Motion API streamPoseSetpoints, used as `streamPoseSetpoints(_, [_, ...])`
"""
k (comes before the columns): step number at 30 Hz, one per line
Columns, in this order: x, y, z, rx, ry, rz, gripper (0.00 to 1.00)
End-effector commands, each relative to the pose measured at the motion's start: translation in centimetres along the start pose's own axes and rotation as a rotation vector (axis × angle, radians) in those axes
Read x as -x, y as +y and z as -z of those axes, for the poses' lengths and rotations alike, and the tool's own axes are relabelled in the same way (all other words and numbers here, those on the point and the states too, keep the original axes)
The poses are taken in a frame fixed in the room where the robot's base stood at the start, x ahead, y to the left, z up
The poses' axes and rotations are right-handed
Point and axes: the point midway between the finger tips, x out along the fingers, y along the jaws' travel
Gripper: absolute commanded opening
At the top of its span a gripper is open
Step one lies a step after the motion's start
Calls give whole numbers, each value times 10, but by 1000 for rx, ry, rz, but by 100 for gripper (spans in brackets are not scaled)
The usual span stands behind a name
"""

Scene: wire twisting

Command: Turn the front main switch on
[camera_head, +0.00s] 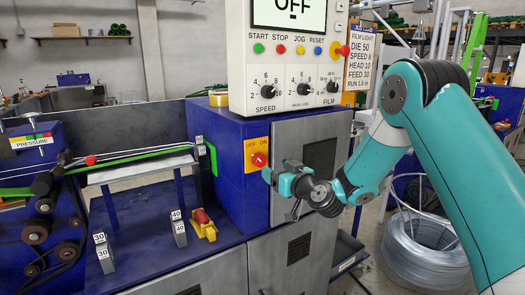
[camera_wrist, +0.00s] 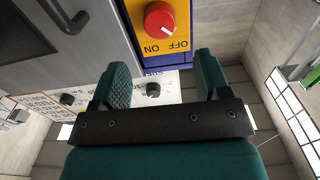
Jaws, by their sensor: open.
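The front main switch is a red round knob (camera_head: 259,160) on a yellow plate marked OFF and ON, on the blue cabinet front. It also shows in the wrist view as a red knob (camera_wrist: 160,18) at the top, with the labels upside down. A pale mark on the knob seems to slant toward OFF. My gripper (camera_head: 267,175) is beside the knob at its lower right in the head view. In the wrist view my gripper (camera_wrist: 162,75) has its two green fingers spread apart and empty, with the knob beyond them. No contact with the knob shows.
The control panel (camera_head: 290,75) above has a display reading OFF, several buttons and dials, and a red knob (camera_head: 341,51) at its right side. A grey cabinet door (camera_head: 318,157) is right of the switch. A wire coil (camera_head: 425,250) lies on the floor at right.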

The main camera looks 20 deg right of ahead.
Motion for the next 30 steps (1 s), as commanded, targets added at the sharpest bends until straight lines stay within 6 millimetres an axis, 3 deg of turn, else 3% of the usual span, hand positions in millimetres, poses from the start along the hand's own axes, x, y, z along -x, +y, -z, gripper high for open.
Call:
streamPoseSetpoints(3, [-28,-2,7,2,1,3,69])
streamPoseSetpoints(10, [-67,-1,2,1,0,3,69])
streamPoseSetpoints(16, [-81,0,0,0,0,1,69])
streamPoseSetpoints(24, [-82,0,-1,-1,-1,1,69])
streamPoseSetpoints(25, [-82,0,-1,-1,-1,1,67])
streamPoseSetpoints(30, [-82,0,-1,0,-1,1,28])
